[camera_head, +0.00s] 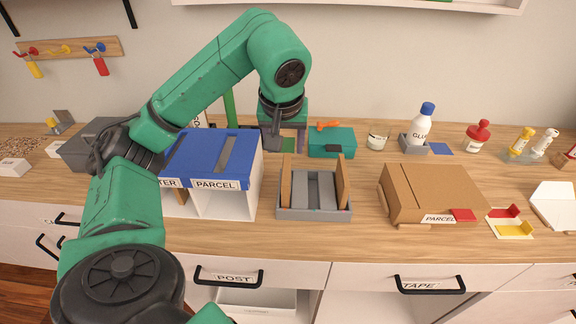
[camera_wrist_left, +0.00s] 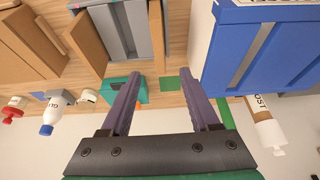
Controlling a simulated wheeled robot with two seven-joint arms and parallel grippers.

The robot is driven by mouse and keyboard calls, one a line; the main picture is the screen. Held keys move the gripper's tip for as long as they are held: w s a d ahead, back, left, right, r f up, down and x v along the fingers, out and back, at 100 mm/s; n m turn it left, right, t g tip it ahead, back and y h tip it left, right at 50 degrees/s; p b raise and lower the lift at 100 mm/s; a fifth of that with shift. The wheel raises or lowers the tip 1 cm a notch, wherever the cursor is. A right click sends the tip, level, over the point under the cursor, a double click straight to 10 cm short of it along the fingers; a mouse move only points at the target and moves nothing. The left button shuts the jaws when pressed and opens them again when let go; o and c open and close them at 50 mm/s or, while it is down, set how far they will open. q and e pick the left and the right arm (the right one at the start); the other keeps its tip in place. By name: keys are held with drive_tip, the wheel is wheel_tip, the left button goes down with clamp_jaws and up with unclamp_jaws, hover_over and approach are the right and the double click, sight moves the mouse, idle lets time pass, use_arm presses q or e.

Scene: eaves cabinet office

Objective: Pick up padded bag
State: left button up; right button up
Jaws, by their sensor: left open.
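No thing in view shows clearly as a padded bag. Two flat brown pieces stand upright in a grey rack, one at its left side (camera_head: 286,182) and one at its right side (camera_head: 343,182); I cannot tell whether either is the bag. The grey rack (camera_head: 315,213) stands mid-counter, and also shows at the top of the left wrist view (camera_wrist_left: 122,30). My left gripper (camera_head: 284,140) is behind the rack, between the blue-topped sorter and the teal box. In the left wrist view its purple fingers (camera_wrist_left: 163,85) are apart with nothing between them. My right gripper is not in view.
The blue-topped sorter (camera_head: 212,155) stands close left of the rack. A teal box (camera_head: 331,143) is behind the rack. A brown carton (camera_head: 436,190) labelled PARCEL lies to the right, a glue bottle (camera_head: 421,123) behind it. Bare counter shows in front of the rack.

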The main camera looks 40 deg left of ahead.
sight(286, 169)
use_arm(q)
wheel_tip(286, 169, down, 3)
drive_tip(key=shift+r+b, duration=0.1)
drive_tip(key=shift+b, duration=1.05)
drive_tip(key=x, duration=0.3)
drive_tip(key=shift+s+f, duration=0.1)
drive_tip(key=shift+f, duration=0.15)
drive_tip(key=x, duration=0.4)
drive_tip(key=p+x, duration=0.1)
drive_tip(key=x, duration=0.2)
drive_tip(key=shift+w+r, duration=0.15)
drive_tip(key=shift+w, duration=0.15)
drive_tip(key=shift+w+a+f, duration=0.1)
drive_tip(key=shift+f, duration=0.1)
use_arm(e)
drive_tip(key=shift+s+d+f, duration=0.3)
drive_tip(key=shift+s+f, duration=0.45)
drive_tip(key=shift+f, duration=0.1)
use_arm(q)
drive_tip(key=shift+f, duration=0.25)
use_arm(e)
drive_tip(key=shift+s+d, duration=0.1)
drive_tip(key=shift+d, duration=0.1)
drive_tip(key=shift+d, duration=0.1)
use_arm(q)
clamp_jaws()
